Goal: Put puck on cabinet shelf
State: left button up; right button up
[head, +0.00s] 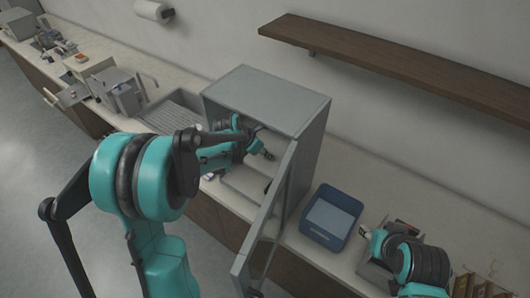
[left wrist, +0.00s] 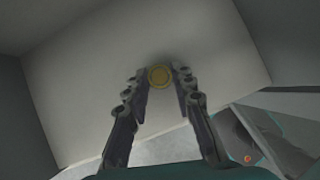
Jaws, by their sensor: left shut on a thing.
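The grey cabinet (head: 268,92) stands on the counter with its door (head: 268,225) swung open toward me. My left gripper (head: 267,154) reaches into the cabinet through the open front. In the left wrist view, my left gripper (left wrist: 160,82) is shut on a small round yellowish puck (left wrist: 159,77) between its fingertips. A pale flat cabinet shelf (left wrist: 215,50) fills the view beyond the puck; I cannot tell whether the puck touches it. The puck is too small to make out in the head view. My right arm shows at the lower right, but its fingers cannot be made out.
A blue bin (head: 331,217) stands on the counter right of the open door. A sink (head: 180,108) lies left of the cabinet, with several grey machines farther left. A brown wall shelf (head: 400,65) hangs above. The cabinet walls and door closely bound my left arm.

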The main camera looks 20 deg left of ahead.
pick_arm(q)
jog(key=shift+f, duration=0.15)
jog(key=o, duration=0.5)
jog(key=shift+f, duration=0.1)
jog(key=o, duration=0.4)
jog(key=shift+r, duration=0.2)
